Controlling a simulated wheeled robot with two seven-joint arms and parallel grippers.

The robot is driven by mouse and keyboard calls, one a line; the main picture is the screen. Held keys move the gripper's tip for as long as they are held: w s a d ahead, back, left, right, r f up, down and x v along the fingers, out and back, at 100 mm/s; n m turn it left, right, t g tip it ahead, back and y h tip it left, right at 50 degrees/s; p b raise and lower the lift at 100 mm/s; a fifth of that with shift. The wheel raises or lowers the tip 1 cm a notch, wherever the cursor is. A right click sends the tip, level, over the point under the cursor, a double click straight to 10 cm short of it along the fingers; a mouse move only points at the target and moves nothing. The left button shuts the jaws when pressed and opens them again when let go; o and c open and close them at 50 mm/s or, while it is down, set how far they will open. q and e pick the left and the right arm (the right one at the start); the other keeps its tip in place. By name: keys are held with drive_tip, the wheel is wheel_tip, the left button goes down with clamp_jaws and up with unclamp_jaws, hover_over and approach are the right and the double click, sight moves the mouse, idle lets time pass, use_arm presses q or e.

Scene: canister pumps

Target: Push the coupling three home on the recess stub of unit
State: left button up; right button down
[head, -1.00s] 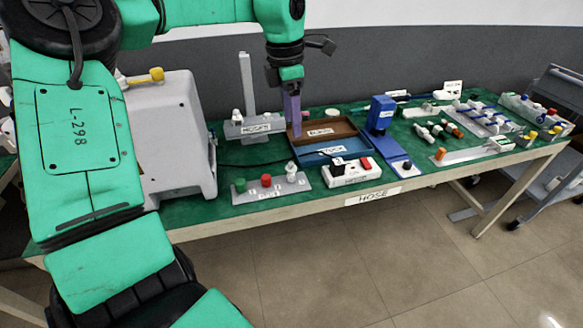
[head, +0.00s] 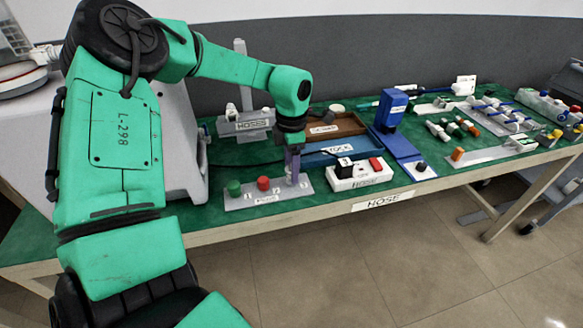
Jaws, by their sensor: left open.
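A grey rack (head: 240,202) at the table's front edge has places marked 1, 2 and 3. A green coupling (head: 234,188) and a red coupling (head: 263,183) stand at the first two. A white coupling (head: 288,172) at place three is mostly hidden behind my left gripper (head: 294,178). That gripper points down, its purple fingers at the white coupling; I cannot tell whether they touch it. It is open. The big pale grey unit (head: 185,150) stands at the left, largely covered by my left arm. Its recess stub is not visible. My right gripper is out of view.
A brown tray (head: 352,124) and a blue tray (head: 313,160) lie behind the rack. A white box with black and red tops (head: 360,183) stands to its right, then a blue upright device (head: 390,108). A hose stand (head: 245,124) is at the back.

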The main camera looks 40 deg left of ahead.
use_arm(q)
drive_tip(key=shift+f, duration=0.5)
clamp_jaws()
drive_tip(key=shift+r, duration=0.1)
